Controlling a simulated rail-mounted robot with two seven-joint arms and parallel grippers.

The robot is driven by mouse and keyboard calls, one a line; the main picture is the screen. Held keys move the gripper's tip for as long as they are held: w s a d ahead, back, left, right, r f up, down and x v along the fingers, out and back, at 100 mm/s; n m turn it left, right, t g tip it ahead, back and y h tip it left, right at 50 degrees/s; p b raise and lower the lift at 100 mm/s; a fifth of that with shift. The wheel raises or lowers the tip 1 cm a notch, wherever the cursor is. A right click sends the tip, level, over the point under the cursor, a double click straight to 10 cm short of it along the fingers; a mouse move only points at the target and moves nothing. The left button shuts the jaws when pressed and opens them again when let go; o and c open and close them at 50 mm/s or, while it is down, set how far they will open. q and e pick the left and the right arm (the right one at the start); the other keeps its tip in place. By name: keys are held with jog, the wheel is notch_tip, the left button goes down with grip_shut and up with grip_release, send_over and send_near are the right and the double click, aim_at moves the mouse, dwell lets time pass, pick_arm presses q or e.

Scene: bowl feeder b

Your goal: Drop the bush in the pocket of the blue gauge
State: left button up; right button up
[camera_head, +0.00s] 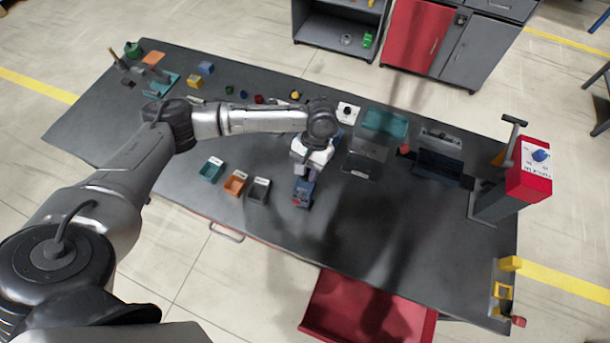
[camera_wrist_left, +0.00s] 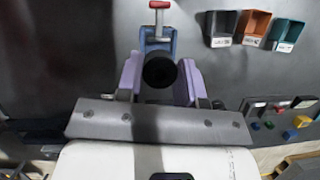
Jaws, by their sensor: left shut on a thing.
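My left gripper (camera_head: 306,178) points down over the blue gauge (camera_head: 303,193) near the front of the bench. In the left wrist view the purple fingers of the left gripper (camera_wrist_left: 160,77) are shut on the bush (camera_wrist_left: 159,71), a dark round piece. The blue gauge (camera_wrist_left: 158,38) shows just beyond the bush, with a red T-shaped handle (camera_wrist_left: 159,5) at its far end. The gauge's pocket is hidden behind the bush and fingers, so I cannot tell whether the bush is above it or in it. My right gripper is not in view.
Teal (camera_head: 212,169), orange (camera_head: 236,182) and dark grey (camera_head: 258,190) bins stand left of the gauge. A clear box (camera_head: 364,160) and a teal tray (camera_head: 385,123) stand behind right. A red press-like device (camera_head: 528,170) is at the right end.

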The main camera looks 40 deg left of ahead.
aim_at(306, 185)
pick_arm(q)
jog(key=shift+w+a+f, duration=0.1)
jog(key=shift+w+a, duration=0.15)
jog(key=shift+a, duration=0.1)
jog(key=shift+w, duration=0.15)
jog(key=shift+s+d+f, duration=0.15)
jog(key=shift+s, duration=0.05)
jog(key=shift+r+p, duration=0.25)
jog(key=shift+p, duration=0.45)
notch_tip(306, 185, down, 2)
jog(key=shift+f, duration=1.6)
